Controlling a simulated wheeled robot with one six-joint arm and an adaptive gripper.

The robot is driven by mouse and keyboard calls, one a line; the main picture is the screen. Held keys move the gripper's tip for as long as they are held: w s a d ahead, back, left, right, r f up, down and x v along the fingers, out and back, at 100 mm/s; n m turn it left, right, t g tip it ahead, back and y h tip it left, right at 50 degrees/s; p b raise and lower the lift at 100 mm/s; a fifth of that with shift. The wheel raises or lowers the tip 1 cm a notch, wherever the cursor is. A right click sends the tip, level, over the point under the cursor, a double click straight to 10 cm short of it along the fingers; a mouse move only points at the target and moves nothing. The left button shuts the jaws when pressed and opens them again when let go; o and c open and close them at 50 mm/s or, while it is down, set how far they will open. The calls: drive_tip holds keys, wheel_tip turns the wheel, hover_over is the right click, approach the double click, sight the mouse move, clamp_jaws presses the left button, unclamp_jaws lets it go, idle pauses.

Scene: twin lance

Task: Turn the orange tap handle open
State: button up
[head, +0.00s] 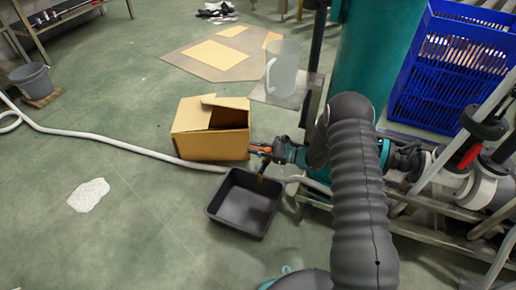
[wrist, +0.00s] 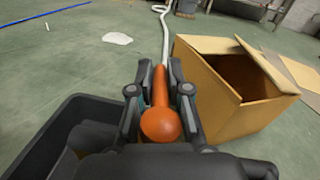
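The orange tap handle (wrist: 160,122) points toward the camera in the wrist view, its round end nearest. My gripper (wrist: 160,78) has one dark finger on each side of the handle, close against it, and looks shut on it. In the head view, the orange handle (head: 260,148) shows only as a small piece beside my gripper (head: 264,152). The tap's body and the place where the handle joins it are mostly hidden by my gripper and arm.
A black tray (head: 225,218) lies on the floor below my gripper. An open cardboard box (head: 212,147) stands just behind it. A white hose (head: 105,144) runs left across the floor. A teal tank (head: 375,60) and blue crate (head: 450,75) stand right. The left floor is mostly clear.

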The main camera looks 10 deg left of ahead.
drive_tip(key=shift+o, duration=1.3)
drive_tip(key=shift+r, duration=0.1)
wheel_tip(320, 180, up, 10)
drive_tip(key=shift+f, duration=0.1)
